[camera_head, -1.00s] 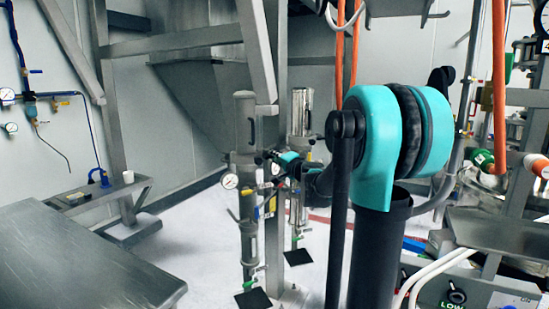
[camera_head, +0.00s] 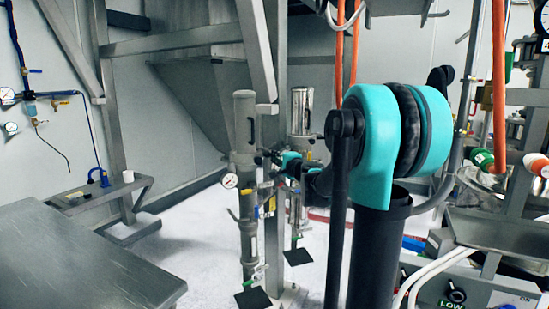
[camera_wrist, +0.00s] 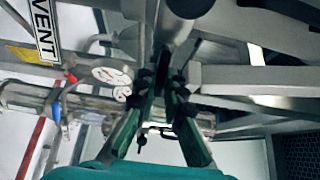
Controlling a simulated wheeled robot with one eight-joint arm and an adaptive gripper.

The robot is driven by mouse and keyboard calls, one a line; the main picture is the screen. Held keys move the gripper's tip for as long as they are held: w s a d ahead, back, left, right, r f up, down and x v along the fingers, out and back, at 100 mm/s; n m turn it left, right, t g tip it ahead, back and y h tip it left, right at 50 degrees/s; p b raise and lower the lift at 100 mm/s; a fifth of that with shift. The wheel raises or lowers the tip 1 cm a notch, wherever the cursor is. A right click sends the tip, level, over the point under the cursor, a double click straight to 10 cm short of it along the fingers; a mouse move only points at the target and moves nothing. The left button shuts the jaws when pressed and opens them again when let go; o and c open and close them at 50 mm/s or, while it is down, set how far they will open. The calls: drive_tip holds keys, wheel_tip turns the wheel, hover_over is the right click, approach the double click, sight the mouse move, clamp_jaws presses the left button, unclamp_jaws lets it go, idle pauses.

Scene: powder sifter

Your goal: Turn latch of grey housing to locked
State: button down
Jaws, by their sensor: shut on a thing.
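The grey housing (camera_head: 244,125) is a tall upright cylinder in the middle of the head view, with a dark handle on its upper part. My gripper (camera_head: 266,160) is at its right side, small and partly hidden by its own wrist. In the wrist view, the two green fingers of my gripper (camera_wrist: 162,86) converge on a small dark part, which looks like the latch. The fingertips cover most of it, so I cannot tell its turn angle.
A second clear-topped cylinder (camera_head: 302,110) stands just right of the housing. A pressure gauge (camera_head: 229,181) sits at the housing's lower left; gauges (camera_wrist: 112,76) also show left of the fingers in the wrist view. A metal table (camera_head: 75,260) fills the lower left.

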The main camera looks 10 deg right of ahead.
drive_tip(key=c, duration=1.6)
unclamp_jaws()
drive_tip(key=shift+s, duration=0.1)
drive_tip(key=v, duration=1.2)
drive_tip(key=shift+f, duration=0.1)
drive_tip(key=s+a+f+n+g, duration=0.45)
drive_tip(key=s+f, duration=0.25)
drive_tip(key=f, duration=0.2)
drive_tip(key=s+a+f+n+g, duration=0.35)
drive_tip(key=s+f+n, duration=0.2)
drive_tip(key=f, duration=0.45)
drive_tip(key=s+d+f+n+g+h, duration=0.1)
drive_tip(key=s+d+f+h, duration=0.1)
drive_tip(key=s+f, duration=0.2)
drive_tip(key=s+d+f+n+g+h, duration=0.2)
drive_tip(key=s+f, duration=0.3)
drive_tip(key=s, duration=0.2)
drive_tip(key=s+d+f+n+g+h, duration=0.1)
drive_tip(key=s+d+f, duration=0.2)
drive_tip(key=s+f, duration=0.2)
drive_tip(key=shift+s+d+f+g+h, duration=0.1)
drive_tip(key=shift+s+f+g+h, duration=0.1)
drive_tip(key=shift+g+h, duration=0.2)
